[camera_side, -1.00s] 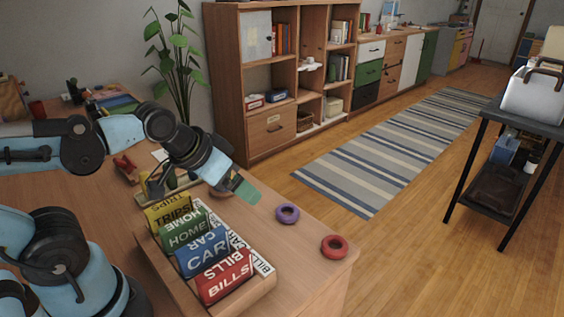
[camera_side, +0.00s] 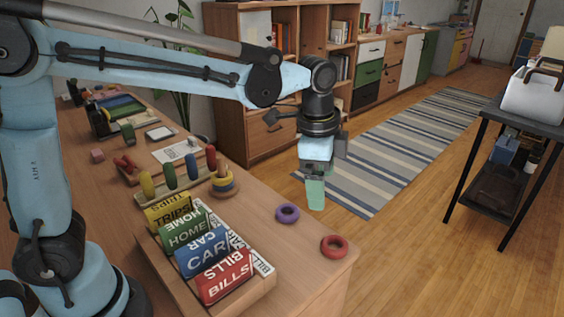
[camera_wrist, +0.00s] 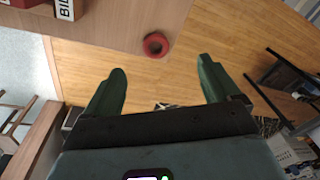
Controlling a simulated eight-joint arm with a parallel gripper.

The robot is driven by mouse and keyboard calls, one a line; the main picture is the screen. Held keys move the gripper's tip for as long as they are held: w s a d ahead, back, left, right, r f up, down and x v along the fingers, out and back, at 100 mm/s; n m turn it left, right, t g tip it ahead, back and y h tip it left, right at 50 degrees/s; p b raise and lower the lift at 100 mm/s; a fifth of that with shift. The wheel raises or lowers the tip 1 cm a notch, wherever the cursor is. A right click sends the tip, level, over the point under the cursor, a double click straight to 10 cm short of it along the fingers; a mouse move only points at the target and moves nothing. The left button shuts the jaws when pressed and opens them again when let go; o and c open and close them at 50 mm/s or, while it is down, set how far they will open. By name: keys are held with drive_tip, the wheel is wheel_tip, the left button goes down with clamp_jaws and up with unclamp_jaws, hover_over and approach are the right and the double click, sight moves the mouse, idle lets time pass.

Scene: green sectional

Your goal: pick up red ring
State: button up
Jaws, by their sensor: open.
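The red ring (camera_side: 334,246) lies flat near the corner of the wooden desk. It also shows in the wrist view (camera_wrist: 156,45), close to the desk edge. My gripper (camera_side: 315,193) hangs with its green fingers pointing down, above and a little left of the ring in the side view, apart from it. In the wrist view my gripper (camera_wrist: 160,90) has its two green fingers spread wide with nothing between them. The ring appears beyond the fingertips, between their lines.
A purple ring (camera_side: 287,213) lies on the desk left of the red ring. A wooden holder with labelled blocks (camera_side: 221,281) stands at the front. A small stacking toy (camera_side: 223,184) and a rack of coloured pegs (camera_side: 171,178) stand farther back. The desk edge drops to the floor.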

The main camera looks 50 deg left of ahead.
sight(336, 239)
drive_tip(key=d+f+m, duration=0.1)
drive_tip(key=f, duration=0.4)
drive_tip(key=w+d+f+m+g, duration=0.1)
drive_tip(key=f, duration=0.3)
drive_tip(key=w+d+f+m, duration=0.1)
drive_tip(key=f, duration=0.4)
drive_tip(key=shift+d+f, duration=0.3)
drive_tip(key=shift+f, duration=0.05)
drive_tip(key=c, duration=1.1)
drive_tip(key=shift+r, duration=0.1)
